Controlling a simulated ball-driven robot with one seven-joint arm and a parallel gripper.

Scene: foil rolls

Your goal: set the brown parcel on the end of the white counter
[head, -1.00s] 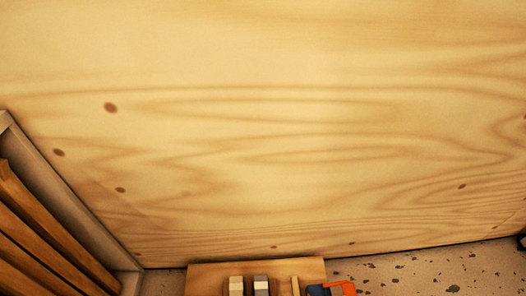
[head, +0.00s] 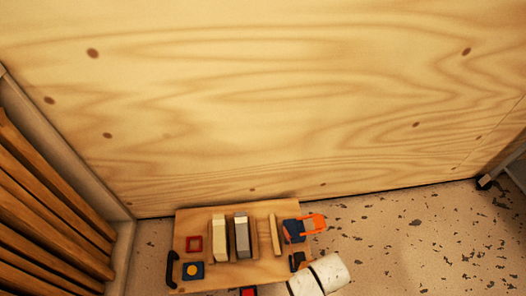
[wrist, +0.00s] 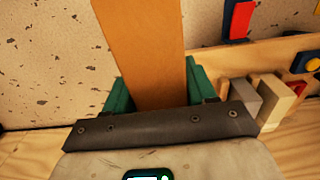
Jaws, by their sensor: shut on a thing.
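The brown parcel (wrist: 142,50), a flat orange-brown piece, stands up between the green fingers of my gripper (wrist: 160,88) in the wrist view. The gripper is shut on it. The parcel's top is cut off by the picture edge and its lower part is hidden behind the dark edge of my gripper. Speckled floor shows behind it. The parcel cannot be made out in the head view. No white counter can be made out in either view.
A plywood wall (head: 270,120) fills much of the head view. Below it, a wooden board (head: 260,271) holds several blocks and small coloured items. White rounded shapes (head: 330,272) beside it are unclear. Wooden slats (head: 45,215) stand at left. Speckled floor (head: 410,240) at right is clear.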

